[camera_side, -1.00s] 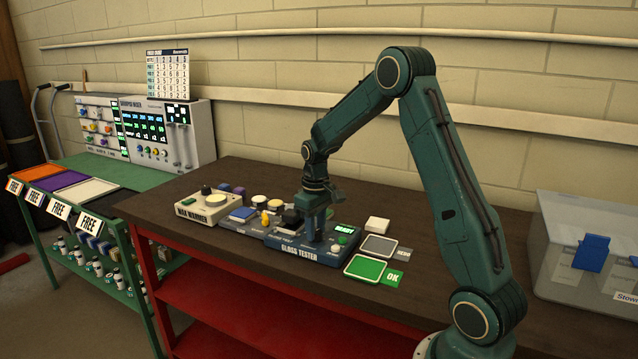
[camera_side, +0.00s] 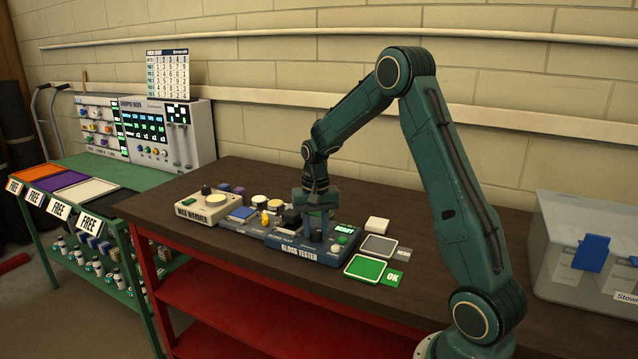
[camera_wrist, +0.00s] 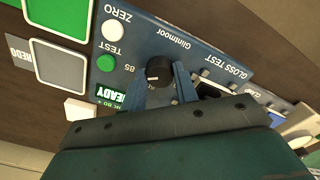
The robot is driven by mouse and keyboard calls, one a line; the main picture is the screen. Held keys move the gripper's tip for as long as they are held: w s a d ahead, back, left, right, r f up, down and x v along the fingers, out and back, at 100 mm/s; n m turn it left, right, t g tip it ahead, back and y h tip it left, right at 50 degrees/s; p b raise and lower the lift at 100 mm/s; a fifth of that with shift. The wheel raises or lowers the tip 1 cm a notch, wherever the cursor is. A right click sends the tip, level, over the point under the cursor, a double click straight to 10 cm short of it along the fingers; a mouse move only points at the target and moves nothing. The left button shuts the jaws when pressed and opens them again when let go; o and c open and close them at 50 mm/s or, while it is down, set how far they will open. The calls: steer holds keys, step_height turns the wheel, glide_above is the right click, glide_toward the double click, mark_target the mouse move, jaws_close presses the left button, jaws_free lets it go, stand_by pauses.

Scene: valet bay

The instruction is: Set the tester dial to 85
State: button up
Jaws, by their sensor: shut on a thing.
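The blue gloss tester (camera_side: 292,248) sits on the dark brown bench top. In the wrist view its panel (camera_wrist: 205,52) shows a black dial knob (camera_wrist: 159,72) with a pale pointer mark, a green TEST button (camera_wrist: 105,63), a white ZERO button (camera_wrist: 112,30) and a display (camera_wrist: 112,97) reading READY. My gripper (camera_side: 317,234) points down over the tester. In the wrist view its two blue fingers (camera_wrist: 160,80) are shut on the dial knob, one on each side.
A green OK pad (camera_side: 366,268) and a grey REDO pad (camera_side: 379,246) lie right of the tester, with a white block (camera_side: 377,225) behind. The wax warmer (camera_side: 207,207) stands left. A clear bin (camera_side: 570,250) stands far right.

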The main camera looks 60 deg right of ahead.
mark_target(315, 231)
stand_by(0.4)
steer(key=o, duration=1)
steer(key=shift+c, duration=0.2)
step_height(315, 231, up, 14)
